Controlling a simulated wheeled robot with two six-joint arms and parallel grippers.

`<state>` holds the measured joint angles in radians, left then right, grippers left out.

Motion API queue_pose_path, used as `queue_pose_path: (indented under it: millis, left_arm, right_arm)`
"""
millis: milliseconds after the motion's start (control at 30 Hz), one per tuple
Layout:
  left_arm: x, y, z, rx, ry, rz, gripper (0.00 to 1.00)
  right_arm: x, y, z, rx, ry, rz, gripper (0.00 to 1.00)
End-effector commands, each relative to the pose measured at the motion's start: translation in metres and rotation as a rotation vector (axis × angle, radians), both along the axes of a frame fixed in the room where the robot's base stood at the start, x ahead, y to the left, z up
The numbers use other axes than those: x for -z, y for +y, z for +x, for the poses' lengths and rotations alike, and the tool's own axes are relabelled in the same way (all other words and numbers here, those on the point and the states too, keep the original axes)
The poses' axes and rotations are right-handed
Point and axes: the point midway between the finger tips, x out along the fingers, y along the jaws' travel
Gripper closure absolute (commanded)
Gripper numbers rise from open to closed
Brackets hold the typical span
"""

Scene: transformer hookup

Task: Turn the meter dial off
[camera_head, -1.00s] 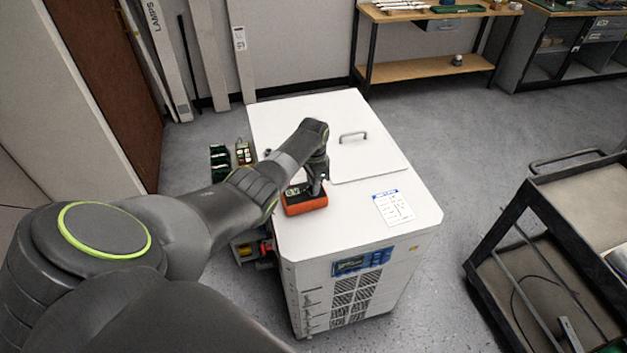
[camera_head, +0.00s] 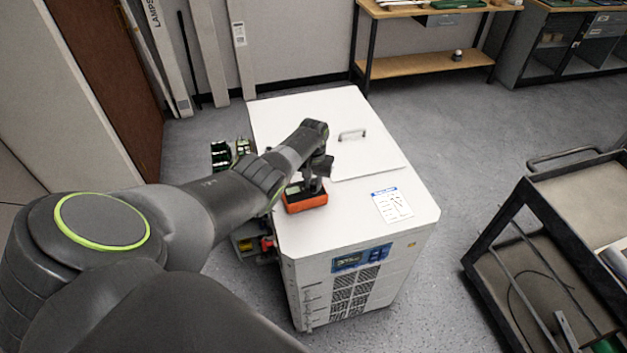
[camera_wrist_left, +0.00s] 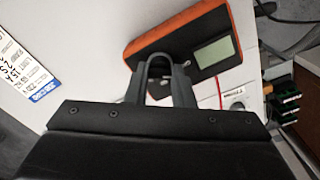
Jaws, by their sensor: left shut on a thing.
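The orange and black meter (camera_head: 306,202) lies on the white cabinet top, near its left edge. In the left wrist view the meter (camera_wrist_left: 192,35) shows its grey screen (camera_wrist_left: 213,53), which looks blank. My left gripper (camera_head: 313,188) points down over the meter. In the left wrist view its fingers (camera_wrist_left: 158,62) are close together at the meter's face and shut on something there. The dial is hidden behind the fingers, so its setting cannot be seen. My right gripper is not in view.
The white cabinet (camera_head: 290,125) has a lid handle (camera_head: 352,134) and a printed sheet (camera_head: 392,205) on top. Green and black parts (camera_head: 228,153) stand beyond its left side. A black cart (camera_head: 545,240) stands at the right. Floor between cart and cabinet is clear.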

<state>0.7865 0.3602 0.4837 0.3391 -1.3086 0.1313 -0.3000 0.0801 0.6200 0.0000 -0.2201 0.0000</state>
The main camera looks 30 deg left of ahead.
Motion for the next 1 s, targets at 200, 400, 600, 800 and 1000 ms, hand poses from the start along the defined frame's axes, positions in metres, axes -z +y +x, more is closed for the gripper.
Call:
queue_pose_path:
  millis: [200, 400, 600, 800, 1000]
  left_arm:
    - [-0.0012, 0.0, 0.0009, -0.066, -0.002, 0.001, 1.0]
    - [-0.0011, 0.0, 0.0009, -0.086, -0.002, 0.001, 1.0]
    - [-0.001, 0.0, 0.0009, -0.087, -0.002, 0.001, 1.0]
    - [-0.0009, 0.0, 0.0008, -0.087, -0.002, 0.001, 0.71]
    - [-0.0006, 0.0001, 0.0004, -0.087, -0.001, 0.0, 0.56]
  right_arm:
    - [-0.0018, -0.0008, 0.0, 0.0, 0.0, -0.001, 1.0]
    - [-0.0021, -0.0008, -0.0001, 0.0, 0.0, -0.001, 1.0]
    - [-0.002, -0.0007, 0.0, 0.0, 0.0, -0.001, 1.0]
    - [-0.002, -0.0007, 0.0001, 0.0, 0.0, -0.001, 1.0]
    - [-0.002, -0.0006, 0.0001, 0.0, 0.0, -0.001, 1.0]
